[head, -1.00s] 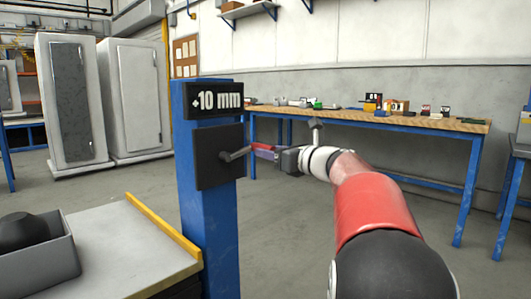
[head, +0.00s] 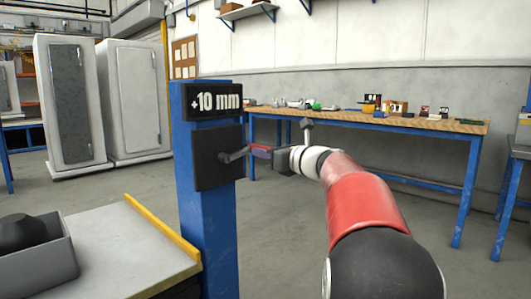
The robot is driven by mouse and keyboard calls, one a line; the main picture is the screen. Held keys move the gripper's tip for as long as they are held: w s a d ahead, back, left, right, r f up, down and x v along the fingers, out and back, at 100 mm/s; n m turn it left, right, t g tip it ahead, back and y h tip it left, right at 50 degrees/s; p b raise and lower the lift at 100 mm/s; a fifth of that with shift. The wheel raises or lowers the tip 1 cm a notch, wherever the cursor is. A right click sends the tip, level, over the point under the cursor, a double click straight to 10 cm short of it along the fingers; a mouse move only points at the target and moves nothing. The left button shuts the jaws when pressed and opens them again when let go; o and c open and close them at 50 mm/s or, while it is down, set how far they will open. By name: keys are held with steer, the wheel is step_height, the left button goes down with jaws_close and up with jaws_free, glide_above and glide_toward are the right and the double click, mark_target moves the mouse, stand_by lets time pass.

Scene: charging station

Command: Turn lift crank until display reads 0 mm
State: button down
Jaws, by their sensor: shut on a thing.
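Below the display is a black plate (head: 212,172). The lift crank (head: 234,155) comes out of this plate as a short grey arm pointing right and slightly up. My gripper (head: 262,152) reaches in from the right and is shut on the crank's handle end. The handle itself is mostly hidden by the fingers.
A platform with a yellow edge strip (head: 162,227) is at the lower left, with a grey bin (head: 38,262) on it. A long workbench (head: 350,118) with small items stands behind my arm. Open floor lies between the post and the bench.

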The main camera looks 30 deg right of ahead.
steer(key=shift+f+p, duration=0.1)
steer(key=shift+p, duration=0.25)
steer(key=shift+s+a+f+m+p, duration=0.1)
steer(key=shift+a+f+m+p, duration=0.05)
steer(key=shift+f+m+p, duration=0.95)
steer(key=shift+s+a+f+m+p, duration=0.15)
steer(key=shift+f+m+p, duration=0.55)
steer(key=shift+m+p, duration=0.75)
steer(key=shift+w+a+f+m+p, duration=0.1)
steer(key=shift+a+f+m+p, duration=0.1)
steer(key=shift+f+m+p, duration=0.9)
steer(key=shift+r+m, duration=0.15)
steer(key=shift+m, duration=0.2)
steer(key=c, duration=1.2)
jaws_free()
steer(key=v, duration=0.7)
steer(key=shift+s, duration=0.4)
